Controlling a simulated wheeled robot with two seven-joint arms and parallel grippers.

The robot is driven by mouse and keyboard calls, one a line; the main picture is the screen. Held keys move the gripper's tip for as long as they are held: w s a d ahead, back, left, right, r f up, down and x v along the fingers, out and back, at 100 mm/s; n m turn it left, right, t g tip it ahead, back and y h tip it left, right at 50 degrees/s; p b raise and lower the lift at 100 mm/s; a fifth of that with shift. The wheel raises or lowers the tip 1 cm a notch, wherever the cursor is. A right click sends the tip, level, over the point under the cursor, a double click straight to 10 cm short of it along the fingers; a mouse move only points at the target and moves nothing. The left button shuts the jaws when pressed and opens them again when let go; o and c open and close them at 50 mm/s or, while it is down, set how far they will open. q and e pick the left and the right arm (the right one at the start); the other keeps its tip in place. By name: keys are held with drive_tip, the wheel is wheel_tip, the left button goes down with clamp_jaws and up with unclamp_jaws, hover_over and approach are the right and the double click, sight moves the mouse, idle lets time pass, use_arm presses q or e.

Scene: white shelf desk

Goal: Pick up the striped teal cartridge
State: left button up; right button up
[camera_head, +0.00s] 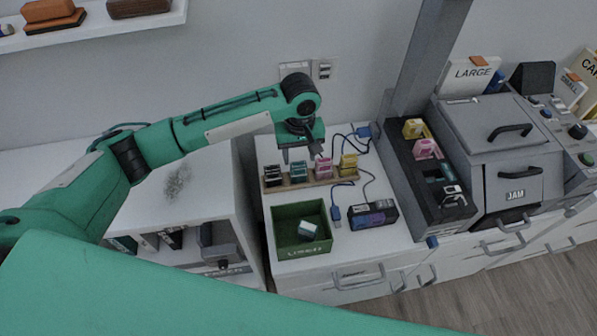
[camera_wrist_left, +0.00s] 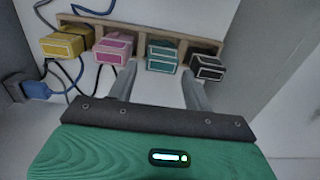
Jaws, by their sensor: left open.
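The striped teal cartridge (camera_head: 298,172) stands in a wooden rack on the white desk, between a black cartridge (camera_head: 272,174) and a pink one (camera_head: 323,167). In the left wrist view the teal cartridge (camera_wrist_left: 162,56) shows just beyond the fingertips, roughly centred in the gap between them. My left gripper (camera_head: 299,154) is open and empty, pointing down over the rack near the teal cartridge. Its fingers also show in the left wrist view (camera_wrist_left: 160,72); whether they touch the cartridge I cannot tell. My right gripper does not show.
A yellow cartridge (camera_head: 348,165) stands at the rack's right end. A green bin (camera_head: 287,246) with a small teal-and-white item sits in front. A dark box (camera_head: 373,215) and blue-plugged cables lie to the right. A black tray (camera_head: 408,165) of cartridges stands beside grey machine units.

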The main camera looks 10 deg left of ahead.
sight(299, 164)
use_arm(q)
drive_tip(key=shift+a+f, duration=0.1)
drive_tip(key=shift+f, duration=3.4)
drive_tip(key=c, duration=0.7)
